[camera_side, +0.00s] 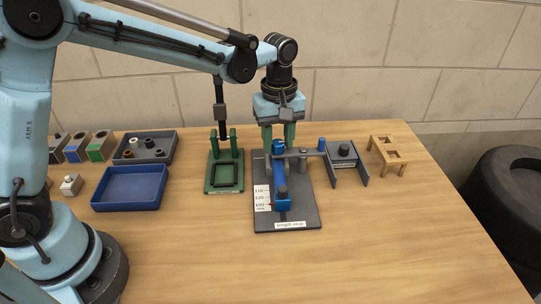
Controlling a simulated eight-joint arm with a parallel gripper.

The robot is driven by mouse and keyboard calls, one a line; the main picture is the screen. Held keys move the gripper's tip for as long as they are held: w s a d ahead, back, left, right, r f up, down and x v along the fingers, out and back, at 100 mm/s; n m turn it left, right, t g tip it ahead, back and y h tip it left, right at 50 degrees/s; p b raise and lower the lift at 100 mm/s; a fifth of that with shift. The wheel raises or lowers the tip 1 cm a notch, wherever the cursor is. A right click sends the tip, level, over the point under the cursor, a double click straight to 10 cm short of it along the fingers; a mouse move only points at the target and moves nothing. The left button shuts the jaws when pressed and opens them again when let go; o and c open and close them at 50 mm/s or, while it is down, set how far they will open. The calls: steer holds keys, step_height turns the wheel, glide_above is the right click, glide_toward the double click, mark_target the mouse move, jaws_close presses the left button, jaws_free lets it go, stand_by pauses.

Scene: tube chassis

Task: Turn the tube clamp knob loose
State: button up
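My gripper (279,143) points straight down over the dark length stop plate (305,210). Its two green fingers are apart, with a visible gap between them. A blue clamp piece (279,148) stands at the back of the plate, just below and between the fingertips; I cannot tell whether they touch it. A blue arm runs forward from it to a blue block (282,202) beside a white scale. Which piece is the tube clamp knob is not clear from this view.
A green stand with two posts (211,184) is close on the left. A grey bracket with a black knob (344,149) and a wooden stand (391,146) are on the right. A blue tray (130,205) and a grey parts tray (125,160) lie left. The table front is clear.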

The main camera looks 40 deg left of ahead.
mark_target(278, 142)
steer(key=shift+o, duration=1.4)
step_height(278, 142, up, 12)
steer(key=s+a+f+m+t, duration=0.3)
steer(key=s+a+m, duration=0.1)
steer(key=s, duration=0.3)
steer(key=s+a+f+m+t, duration=0.3)
steer(key=s+a+m+t, duration=0.1)
steer(key=s+m, duration=0.3)
steer(key=shift+s+a+f, duration=0.2)
steer(key=shift+s+a, duration=0.1)
steer(key=shift+a, duration=0.1)
